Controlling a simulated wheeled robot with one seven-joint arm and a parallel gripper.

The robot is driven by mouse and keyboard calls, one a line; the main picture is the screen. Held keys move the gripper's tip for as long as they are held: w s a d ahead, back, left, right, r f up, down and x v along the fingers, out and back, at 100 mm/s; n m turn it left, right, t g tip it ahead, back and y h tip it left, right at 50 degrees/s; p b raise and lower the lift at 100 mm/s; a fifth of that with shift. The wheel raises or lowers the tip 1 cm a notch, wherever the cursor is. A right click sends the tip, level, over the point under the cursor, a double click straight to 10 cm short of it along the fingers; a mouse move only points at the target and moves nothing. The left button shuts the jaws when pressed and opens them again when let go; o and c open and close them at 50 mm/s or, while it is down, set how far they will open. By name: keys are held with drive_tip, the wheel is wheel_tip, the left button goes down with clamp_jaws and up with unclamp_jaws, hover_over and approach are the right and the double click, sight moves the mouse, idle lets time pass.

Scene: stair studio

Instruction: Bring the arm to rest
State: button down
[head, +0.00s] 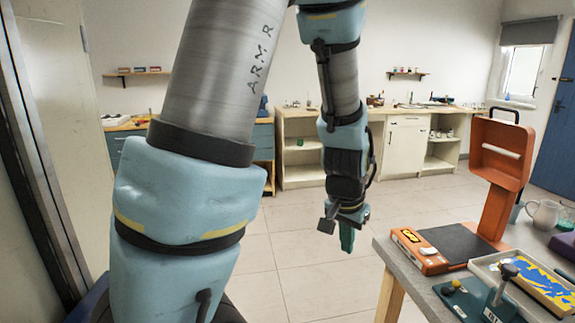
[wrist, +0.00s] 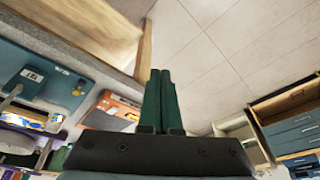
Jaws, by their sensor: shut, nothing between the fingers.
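My arm crosses the left and middle of the head view, with its lower part hanging down from a raised elbow. My gripper (head: 347,238) points down over the open floor, just left of the grey table's near left corner. Its green fingers are together and empty. In the wrist view my gripper (wrist: 160,75) also shows shut, with the green fingers side by side and nothing between them. It appears clear of the table edge and touches nothing that I can see.
White cabinets (head: 405,147) line the back wall. The tiled floor (head: 290,230) between is clear.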

drive_tip(key=s+a+r+n+g+y, duration=0.1)
drive_tip(key=a+n, duration=0.6)
drive_tip(key=a, duration=1.2)
wheel_tip(320, 180, up, 2)
drive_tip(key=shift+s+a+r, duration=0.15)
drive_tip(key=shift+s+a, duration=0.2)
drive_tip(key=shift+s, duration=0.3)
drive_tip(key=shift+d, duration=0.1)
